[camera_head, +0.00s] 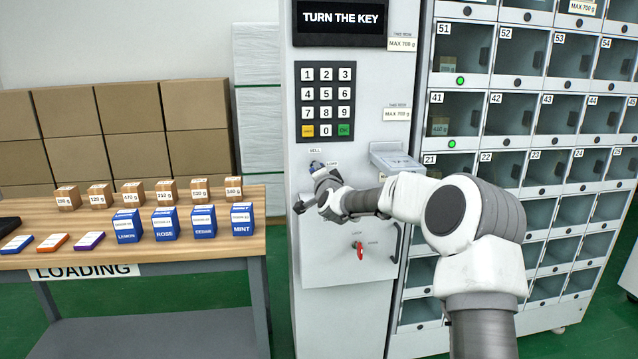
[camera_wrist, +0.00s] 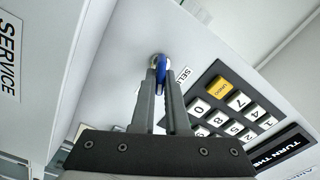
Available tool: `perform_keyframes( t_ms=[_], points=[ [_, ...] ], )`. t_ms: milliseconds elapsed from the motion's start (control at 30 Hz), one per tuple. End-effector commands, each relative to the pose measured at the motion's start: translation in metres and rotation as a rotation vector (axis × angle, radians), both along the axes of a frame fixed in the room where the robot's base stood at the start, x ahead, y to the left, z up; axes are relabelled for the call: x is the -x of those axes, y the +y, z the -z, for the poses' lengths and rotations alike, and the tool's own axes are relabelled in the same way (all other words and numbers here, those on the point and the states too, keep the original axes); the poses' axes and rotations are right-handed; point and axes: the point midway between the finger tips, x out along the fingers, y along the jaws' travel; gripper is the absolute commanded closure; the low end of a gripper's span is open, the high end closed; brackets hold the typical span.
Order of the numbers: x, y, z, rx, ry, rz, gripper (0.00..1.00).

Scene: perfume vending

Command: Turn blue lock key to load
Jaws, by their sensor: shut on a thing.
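The blue lock key (camera_wrist: 161,74) sits in its round lock on the white vending panel, by the "SELL" label in the wrist view. In the head view a bit of the blue key (camera_head: 315,165) shows just above my gripper (camera_head: 306,196). My gripper's fingers (camera_wrist: 161,85) are shut on the key in the wrist view, one finger on each side. The "LOAD" label is small beside the lock in the head view. The display (camera_head: 341,17) reads "TURN THE KEY".
A keypad (camera_head: 326,101) is above the lock. A red key (camera_head: 360,252) is in a lower lock. A scale-like tray (camera_head: 396,160) juts out to the right, beside numbered lockers (camera_head: 520,52). The loading table (camera_head: 240,222) with boxes stands left.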

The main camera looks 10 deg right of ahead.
Motion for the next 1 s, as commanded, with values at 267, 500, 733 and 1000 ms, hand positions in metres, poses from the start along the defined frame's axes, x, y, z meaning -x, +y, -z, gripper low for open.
perform_keyframes(
  t_ms=[267, 500, 733, 1000],
  points=[
    [0.0, -0.0007, 0.0054, -0.243, -0.001, 0.0, 1.0],
    [0.0, -0.0003, 0.0042, -0.395, -0.001, -0.001, 1.0],
    [0.0001, -0.0001, 0.0032, -0.478, 0.0, 0.0, 1.0],
    [0.0, -0.0002, 0.0023, -0.506, 0.0, 0.0, 1.0]
  ],
)
